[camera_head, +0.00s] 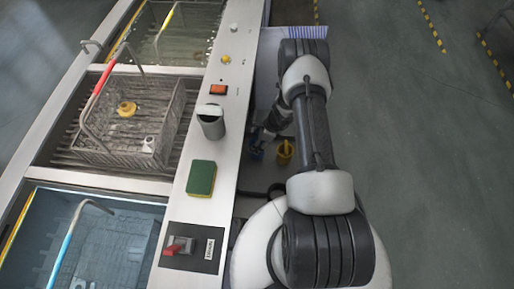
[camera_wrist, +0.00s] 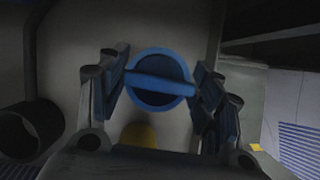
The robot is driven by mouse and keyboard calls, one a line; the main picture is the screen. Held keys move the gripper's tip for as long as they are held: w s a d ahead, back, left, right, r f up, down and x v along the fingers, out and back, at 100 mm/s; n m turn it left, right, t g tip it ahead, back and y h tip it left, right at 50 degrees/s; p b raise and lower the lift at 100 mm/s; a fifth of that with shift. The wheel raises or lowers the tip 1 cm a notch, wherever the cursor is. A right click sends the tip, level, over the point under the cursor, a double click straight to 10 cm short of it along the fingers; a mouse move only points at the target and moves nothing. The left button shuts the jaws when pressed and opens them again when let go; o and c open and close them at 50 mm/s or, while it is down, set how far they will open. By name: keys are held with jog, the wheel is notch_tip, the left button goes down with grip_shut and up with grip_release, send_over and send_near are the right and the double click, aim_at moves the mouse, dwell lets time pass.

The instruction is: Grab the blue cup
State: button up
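The blue cup (camera_wrist: 160,97) shows in the wrist view as a round blue rim with a dark inside and a blue bar across it. It lies between the two fingers of my gripper (camera_wrist: 160,78), which are spread apart on either side. I cannot tell if they touch it. In the head view my gripper (camera_head: 262,136) is low beside the tank counter, and part of the blue cup (camera_head: 256,153) shows just below it.
A yellow cup (camera_head: 284,152) stands close to the right of the blue cup. The counter (camera_head: 222,142) to the left holds a grey cup (camera_head: 211,123) and a green sponge (camera_head: 201,178). A wire basket (camera_head: 130,119) sits in the tank. Dark hoses run below.

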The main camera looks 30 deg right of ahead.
jog(key=c, duration=0.8)
jog(key=shift+r, duration=0.15)
